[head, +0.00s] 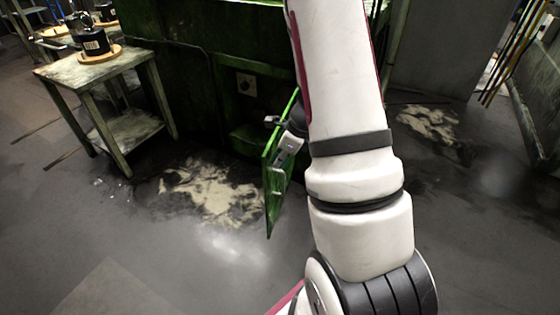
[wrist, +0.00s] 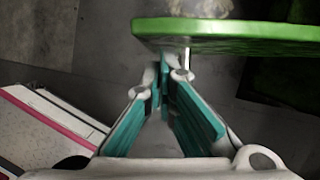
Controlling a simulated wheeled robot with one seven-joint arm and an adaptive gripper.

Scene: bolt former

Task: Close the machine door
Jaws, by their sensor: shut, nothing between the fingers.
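The machine door (head: 278,170) is a green panel in the head view. It stands open, swung out from the dark green machine (head: 180,75), and shows nearly edge-on. In the wrist view its bright green edge (wrist: 230,30) runs across the upper right. My gripper (wrist: 163,75) has its teal-padded fingers together at the tips, with nothing between them. The tips are just below the door's edge in that picture, close to a thin pale metal piece on the door; I cannot tell whether they touch. In the head view my arm hides part of the machine and the gripper is mostly hidden.
A worn table (head: 95,68) with a small dark device on a round wooden base stands at the left. A grey panel (head: 435,50) is behind my arm at the right. The floor between table and door is clear, with pale stains.

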